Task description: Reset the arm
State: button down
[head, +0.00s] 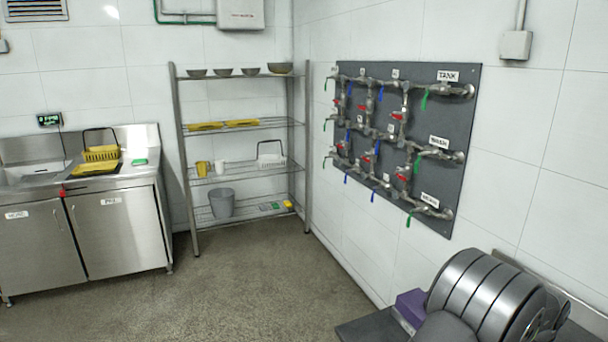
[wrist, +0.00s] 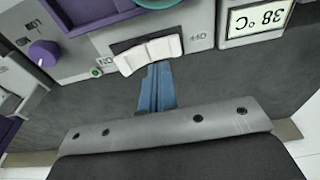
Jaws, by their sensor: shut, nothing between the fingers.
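My gripper (wrist: 157,72) shows in the wrist view as two blue fingers side by side, shut and empty. The fingers point up the picture towards a grey machine panel (wrist: 200,22). In the picture their tips lie just below a white switch-like piece (wrist: 149,53) set in a dark frame on that panel. I cannot tell whether they touch it. My gripper cannot be made out in the head view.
In the head view a valve board (head: 462,110) hangs on the right wall, a shelf rack (head: 240,127) stands behind, and the floor (head: 250,285) is clear.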

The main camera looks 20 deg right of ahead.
jog(key=shift+f, duration=1.4)
jog(key=shift+r, duration=0.1)
notch_tip(320, 180, up, 7)
notch_tip(320, 180, down, 8)
jog(key=shift+r, duration=0.25)
notch_tip(320, 180, up, 3)
jog(key=shift+r, duration=0.65)
